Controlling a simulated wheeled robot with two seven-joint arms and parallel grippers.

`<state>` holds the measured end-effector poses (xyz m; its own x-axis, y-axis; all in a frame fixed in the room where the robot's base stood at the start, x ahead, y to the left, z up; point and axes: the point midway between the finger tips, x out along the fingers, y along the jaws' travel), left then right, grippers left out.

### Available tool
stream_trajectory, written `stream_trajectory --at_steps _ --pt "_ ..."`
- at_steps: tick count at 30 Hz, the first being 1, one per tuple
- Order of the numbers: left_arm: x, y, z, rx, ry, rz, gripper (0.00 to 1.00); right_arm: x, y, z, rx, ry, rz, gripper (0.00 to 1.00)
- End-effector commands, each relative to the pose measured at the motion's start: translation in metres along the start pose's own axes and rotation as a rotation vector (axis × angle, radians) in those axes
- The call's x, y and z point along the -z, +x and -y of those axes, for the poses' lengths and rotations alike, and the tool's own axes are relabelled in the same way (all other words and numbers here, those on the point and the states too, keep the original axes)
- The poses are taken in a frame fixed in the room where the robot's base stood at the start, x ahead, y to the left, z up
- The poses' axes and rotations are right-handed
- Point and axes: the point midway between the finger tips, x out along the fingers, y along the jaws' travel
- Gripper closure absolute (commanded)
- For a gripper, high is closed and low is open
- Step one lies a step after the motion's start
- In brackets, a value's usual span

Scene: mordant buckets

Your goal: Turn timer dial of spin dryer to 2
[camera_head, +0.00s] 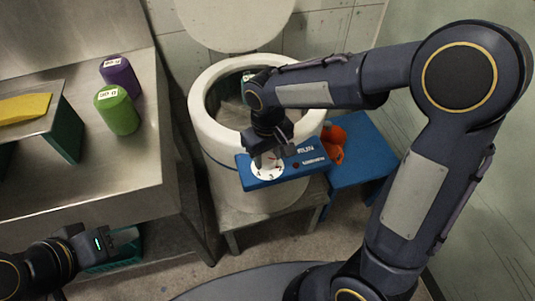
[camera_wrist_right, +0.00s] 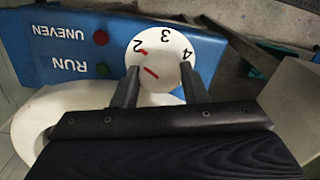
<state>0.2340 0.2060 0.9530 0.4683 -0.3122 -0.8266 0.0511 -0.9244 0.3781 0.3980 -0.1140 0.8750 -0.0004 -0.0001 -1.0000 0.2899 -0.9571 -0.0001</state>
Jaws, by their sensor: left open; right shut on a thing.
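The spin dryer (camera_head: 200,125) is a white drum with its round lid (camera_head: 235,20) raised. On its front is a blue panel (camera_head: 308,164) with a white timer dial (camera_head: 262,175). In the right wrist view the dial face (camera_wrist_right: 166,46) shows 2, 3 and 4. The dial's knob (camera_wrist_right: 158,73) bears a short red line slanting up-left; another red mark is beside the 2. My right gripper (camera_head: 268,158) is shut on the knob, one finger on each side, hiding part of the face. My left gripper (camera_head: 122,240) is open and empty at lower left, far from the dial.
A steel counter (camera_head: 150,165) on the left holds a purple jar (camera_head: 119,77), a green jar (camera_head: 117,111) and a yellow item (camera_head: 25,107). A blue stool (camera_head: 362,150) with an orange-red object (camera_head: 334,140) stands right of the dryer. A green crate (camera_head: 125,262) is by my left gripper.

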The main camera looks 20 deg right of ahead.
Motion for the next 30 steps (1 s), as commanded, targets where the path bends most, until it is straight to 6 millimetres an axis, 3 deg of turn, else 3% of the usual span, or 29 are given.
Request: stream_trajectory --at_steps 5,6,11,20,30 --pt "0.000 0.000 0.000 0.000 0.000 0.000 0.59 0.000 -0.001 0.000 0.000 -0.001 -0.001 0.83" --pt "0.000 0.000 0.000 0.000 0.000 0.000 0.59 0.000 -0.001 0.000 0.000 -0.001 -0.001 0.59" --pt "0.000 0.000 0.000 0.000 0.000 0.000 0.59 0.000 -0.001 0.000 0.000 -0.001 -0.001 0.39" --pt "0.000 0.000 0.000 0.000 0.000 0.000 0.59 0.000 -0.002 0.000 0.000 -0.002 -0.001 0.39" --pt "0.003 -0.005 -0.002 0.000 0.000 0.000 0.59 0.001 -0.053 0.000 0.000 -0.002 -0.006 0.39"
